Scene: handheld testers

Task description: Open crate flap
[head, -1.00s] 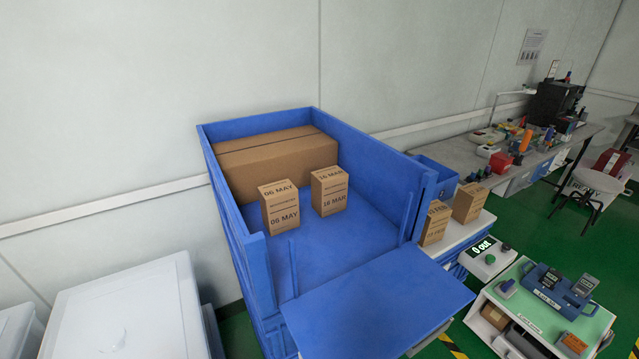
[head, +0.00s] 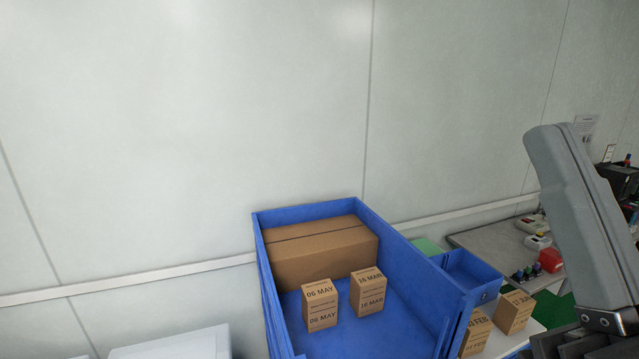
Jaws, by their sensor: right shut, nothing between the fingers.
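The blue crate (head: 415,268) stands at the lower middle of the head view, cut off by the bottom edge. Its back and side walls are upright, but its front and the flap are out of view. Inside are a large brown carton (head: 325,258) at the back and two small boxes, one marked 06 MAY (head: 321,312) and one marked 16 MAR (head: 368,298). My right arm stands at the right edge. My right gripper (head: 558,345) is low at the bottom right, shut and empty, mostly cut off, right of the crate. My left gripper is not in view.
Two small boxes (head: 513,312) stand on a white surface right of the crate, close to my right arm. A blue bin (head: 470,272) is behind them. A workbench (head: 490,240) with tools runs along the wall. A white lid (head: 175,345) is at lower left.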

